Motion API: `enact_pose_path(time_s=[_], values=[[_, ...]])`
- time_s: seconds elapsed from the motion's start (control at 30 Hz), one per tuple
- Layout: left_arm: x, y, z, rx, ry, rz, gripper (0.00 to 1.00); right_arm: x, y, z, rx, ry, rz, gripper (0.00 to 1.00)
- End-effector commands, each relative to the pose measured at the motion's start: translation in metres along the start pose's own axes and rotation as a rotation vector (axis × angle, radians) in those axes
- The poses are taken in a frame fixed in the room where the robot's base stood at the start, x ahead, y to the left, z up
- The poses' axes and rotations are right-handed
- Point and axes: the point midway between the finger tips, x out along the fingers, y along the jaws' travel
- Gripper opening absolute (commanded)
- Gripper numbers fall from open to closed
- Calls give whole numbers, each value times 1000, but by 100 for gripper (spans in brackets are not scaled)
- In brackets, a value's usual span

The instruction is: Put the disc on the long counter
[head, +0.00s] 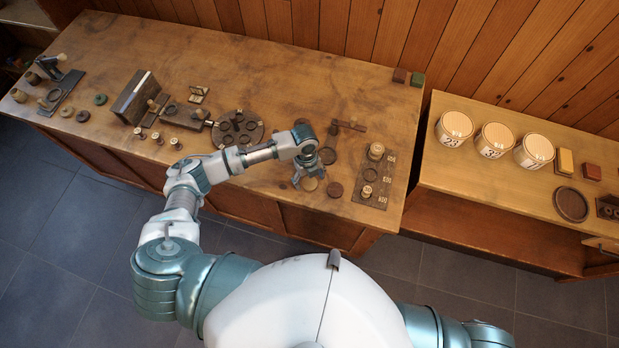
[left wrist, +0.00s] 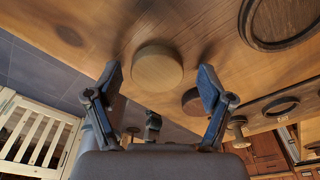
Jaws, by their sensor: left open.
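A pale, round wooden disc (head: 309,185) lies on the long counter (head: 255,80), partly behind my left gripper. My left gripper (head: 308,180) is just above it, fingers pointing down. In the left wrist view the pale disc (left wrist: 157,70) shows beyond and between the two open fingertips (left wrist: 160,85), with nothing held. A darker reddish-brown disc (head: 335,190) lies just to its right, and it also shows in the left wrist view (left wrist: 192,102). I cannot tell which disc the task means. My right gripper is out of view.
A dark round dish (head: 327,156) lies behind the discs. A dark board with pegs (head: 371,185) stands to the right, a round holed plate (head: 240,130) to the left. A second counter (head: 470,185) at right bears several pale tubs (head: 495,139) and a dark round tray (head: 571,205).

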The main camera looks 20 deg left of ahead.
Motion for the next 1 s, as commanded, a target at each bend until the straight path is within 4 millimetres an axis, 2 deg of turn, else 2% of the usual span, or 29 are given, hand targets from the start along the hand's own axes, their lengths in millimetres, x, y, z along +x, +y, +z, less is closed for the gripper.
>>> enact_pose_path(time_s=[0.17, 0.6, 0.8, 1.0], values=[[-12, -1, 0, 0, -1, -4, 81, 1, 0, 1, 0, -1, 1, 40], [-101, 0, 0, 1, -2, -2, 81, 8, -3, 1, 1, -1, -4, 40], [-119, 0, 0, 0, 0, -1, 81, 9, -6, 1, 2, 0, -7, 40], [-121, 0, 0, -1, 1, 0, 81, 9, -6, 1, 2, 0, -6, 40]])
